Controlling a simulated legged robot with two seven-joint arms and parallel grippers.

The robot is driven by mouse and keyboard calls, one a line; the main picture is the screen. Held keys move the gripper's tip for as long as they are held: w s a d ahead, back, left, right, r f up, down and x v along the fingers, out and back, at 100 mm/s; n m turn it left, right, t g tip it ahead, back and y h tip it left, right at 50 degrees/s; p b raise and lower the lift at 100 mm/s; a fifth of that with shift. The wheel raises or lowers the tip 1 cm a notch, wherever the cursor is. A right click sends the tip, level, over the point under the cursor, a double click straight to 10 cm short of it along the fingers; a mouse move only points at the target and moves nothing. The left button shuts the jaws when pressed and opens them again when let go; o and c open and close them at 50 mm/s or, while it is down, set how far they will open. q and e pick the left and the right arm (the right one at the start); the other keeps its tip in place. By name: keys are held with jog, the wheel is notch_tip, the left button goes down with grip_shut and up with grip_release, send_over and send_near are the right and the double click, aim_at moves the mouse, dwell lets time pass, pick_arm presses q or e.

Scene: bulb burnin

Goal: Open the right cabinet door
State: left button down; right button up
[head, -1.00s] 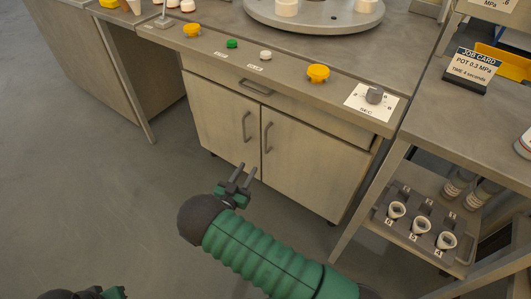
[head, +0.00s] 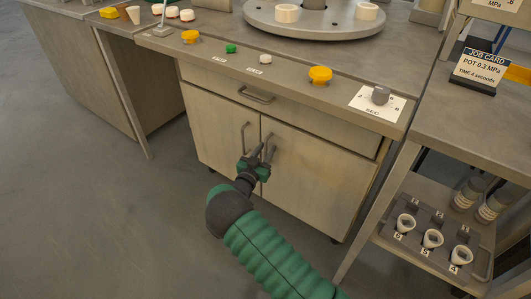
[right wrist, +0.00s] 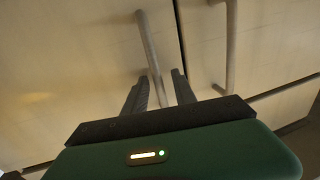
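The right cabinet door (head: 312,178) is shut, level with the left door (head: 215,135). Its upright bar handle (head: 268,137) is beside the centre seam, partly hidden by my right gripper (head: 263,154). That gripper is open, its fingers at the lower part of this handle. In the right wrist view, my gripper (right wrist: 158,88) has its two fingers apart, with a bar handle (right wrist: 149,50) running down between them. Contact cannot be told. The other handle (right wrist: 231,45) is across the seam, clear of the fingers. My left gripper is out of view.
A drawer with a handle (head: 256,96) is above the doors. The bench top has yellow buttons (head: 320,75) and a dial (head: 380,95). A side table with a lower rack (head: 432,238) stands at right. The floor before the left door is clear.

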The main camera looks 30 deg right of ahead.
grip_shut()
jog(key=shift+a, duration=0.1)
dwell(1.2)
